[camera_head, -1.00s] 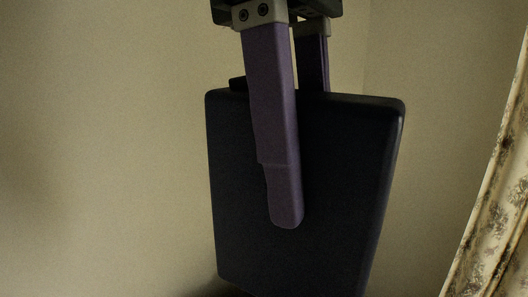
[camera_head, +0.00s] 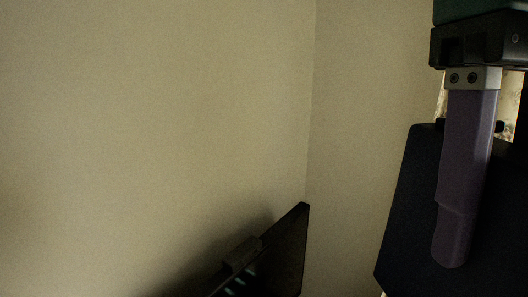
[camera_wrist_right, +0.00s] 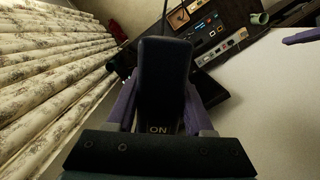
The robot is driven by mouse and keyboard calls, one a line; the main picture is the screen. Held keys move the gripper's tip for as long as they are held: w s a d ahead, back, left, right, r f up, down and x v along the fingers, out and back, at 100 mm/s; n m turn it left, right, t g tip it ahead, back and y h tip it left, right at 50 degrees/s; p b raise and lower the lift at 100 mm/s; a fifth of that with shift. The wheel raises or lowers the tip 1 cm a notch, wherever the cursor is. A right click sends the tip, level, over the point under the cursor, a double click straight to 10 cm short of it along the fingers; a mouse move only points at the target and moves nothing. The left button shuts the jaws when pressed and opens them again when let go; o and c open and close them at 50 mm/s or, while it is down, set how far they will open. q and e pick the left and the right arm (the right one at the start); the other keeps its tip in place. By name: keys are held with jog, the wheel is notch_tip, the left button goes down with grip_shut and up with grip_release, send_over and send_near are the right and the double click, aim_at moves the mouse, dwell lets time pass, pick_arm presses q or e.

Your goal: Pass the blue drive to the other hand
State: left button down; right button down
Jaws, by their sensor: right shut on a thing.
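The blue drive, a dark navy flat box (camera_head: 406,225), hangs at the right of the head view, partly cut off by the frame edge. My right gripper (camera_head: 455,238) is shut on it, with one purple finger across its near face and the other finger mostly hidden. In the right wrist view the drive (camera_wrist_right: 163,72) stands between the two purple fingers of the right gripper (camera_wrist_right: 160,102), held clear in the air. My left gripper is not in the head view. A purple part (camera_wrist_right: 302,35) at the right edge of the wrist view looks like its finger; its opening cannot be told.
A dark panel (camera_head: 290,255) stands low near the wall corner in the head view. The wrist view shows dark equipment with ports (camera_wrist_right: 215,30) beyond the drive and a patterned curtain (camera_wrist_right: 50,80) at left. Bare wall (camera_head: 150,120) fills the head view's left.

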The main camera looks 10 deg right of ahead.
jog(key=shift+a, duration=0.1)
